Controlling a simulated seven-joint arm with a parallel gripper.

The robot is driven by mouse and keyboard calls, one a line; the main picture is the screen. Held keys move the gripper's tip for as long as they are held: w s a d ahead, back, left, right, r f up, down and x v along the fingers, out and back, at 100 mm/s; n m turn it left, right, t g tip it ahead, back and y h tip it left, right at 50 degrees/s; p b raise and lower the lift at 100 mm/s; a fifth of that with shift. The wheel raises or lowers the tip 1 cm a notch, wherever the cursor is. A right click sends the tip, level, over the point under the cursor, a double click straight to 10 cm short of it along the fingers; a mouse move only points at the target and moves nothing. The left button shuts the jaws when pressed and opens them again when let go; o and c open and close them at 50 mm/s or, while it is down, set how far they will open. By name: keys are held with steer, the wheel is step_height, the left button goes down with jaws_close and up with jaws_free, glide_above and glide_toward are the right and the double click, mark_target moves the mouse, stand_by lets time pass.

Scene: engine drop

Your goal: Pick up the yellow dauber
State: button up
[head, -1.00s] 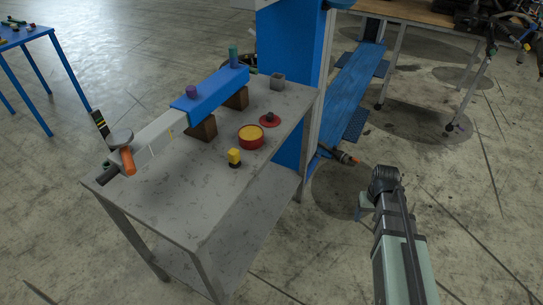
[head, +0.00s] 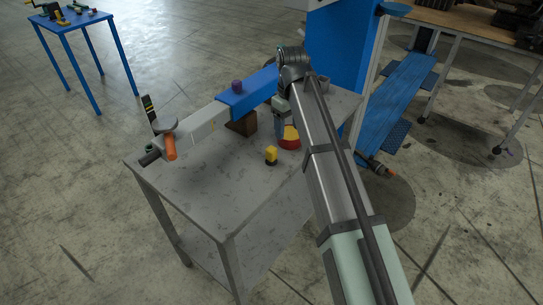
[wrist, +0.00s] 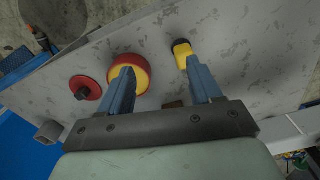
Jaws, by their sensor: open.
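The yellow dauber (head: 271,155), a small yellow block with a black end, stands on the grey table (head: 205,190), left of my arm in the head view. In the wrist view the dauber (wrist: 183,52) is just beyond the tip of the right finger, close to it in the picture. My gripper (wrist: 159,67) is open and empty, with its two blue fingers pointing at the tabletop. Its left finger overlaps the round red tin with yellow inside (wrist: 142,76). I cannot tell the exact height of the fingers above the table. In the head view my arm hides part of the tin (head: 291,138).
A blue and grey beam (head: 245,92) on brown blocks, with a purple knob, lies along the table's far side. A red disc with a dark knob (wrist: 85,88) and a grey cube (wrist: 49,131) are beyond the tin. The table's near left part is clear.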

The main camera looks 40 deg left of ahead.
mark_target(271, 149)
steer(key=s+a+r+n, duration=0.1)
steer(key=s+a+r, duration=0.2)
steer(key=a+r, duration=0.1)
step_height(271, 149, down, 14)
stand_by(0.7)
steer(key=shift+c, duration=0.4)
steer(key=c, duration=1)
steer(key=shift+o, duration=0.2)
step_height(271, 149, up, 10)
steer(key=shift+r, duration=0.1)
